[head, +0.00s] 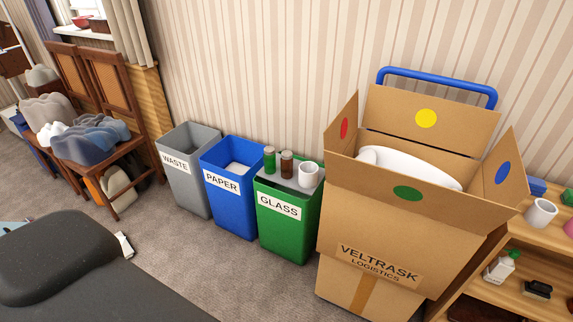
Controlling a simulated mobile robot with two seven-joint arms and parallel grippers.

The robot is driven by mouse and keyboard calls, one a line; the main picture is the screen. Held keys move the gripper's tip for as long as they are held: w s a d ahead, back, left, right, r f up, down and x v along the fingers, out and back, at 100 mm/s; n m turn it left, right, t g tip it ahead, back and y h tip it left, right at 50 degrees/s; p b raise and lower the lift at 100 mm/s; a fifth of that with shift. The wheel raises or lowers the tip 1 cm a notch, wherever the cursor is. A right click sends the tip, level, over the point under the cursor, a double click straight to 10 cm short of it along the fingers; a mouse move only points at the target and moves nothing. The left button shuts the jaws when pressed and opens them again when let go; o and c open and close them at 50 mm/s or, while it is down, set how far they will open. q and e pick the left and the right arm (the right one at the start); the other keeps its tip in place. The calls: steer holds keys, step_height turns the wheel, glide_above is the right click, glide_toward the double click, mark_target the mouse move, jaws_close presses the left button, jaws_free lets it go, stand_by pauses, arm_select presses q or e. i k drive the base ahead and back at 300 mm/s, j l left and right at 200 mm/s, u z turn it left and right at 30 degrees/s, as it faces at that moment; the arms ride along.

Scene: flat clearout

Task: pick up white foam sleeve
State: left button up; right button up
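I cannot tell for sure which white thing is the foam sleeve. A large, smooth, rounded white object (413,166) lies inside the open cardboard box (362,240), its lower part hidden by the box walls. A small white cylinder (308,175) stands on top of the green GLASS bin (285,225). Another white cylinder (541,212) stands on the wooden shelf at the right. Neither of my grippers is in view.
A grey WASTE bin (185,185) and blue PAPER bin (230,205) stand left of the green bin. Two jars stand on the green bin. Loaded wooden chairs (115,165) stand at the left. A dark grey surface (90,285) fills the lower left. Carpet between is clear.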

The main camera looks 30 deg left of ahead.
mark_target(308, 171)
steer(key=i+j+z, duration=0.1)
steer(key=z, duration=0.25)
steer(key=j+z, duration=0.2)
steer(key=z, duration=0.15)
steer(key=i+j+z, duration=0.1)
steer(key=z, duration=0.25)
steer(key=j+z, duration=0.4)
steer(key=j, duration=0.55)
steer(key=j+z, duration=0.2)
steer(key=j, duration=1.95)
steer(key=k+j, duration=0.1)
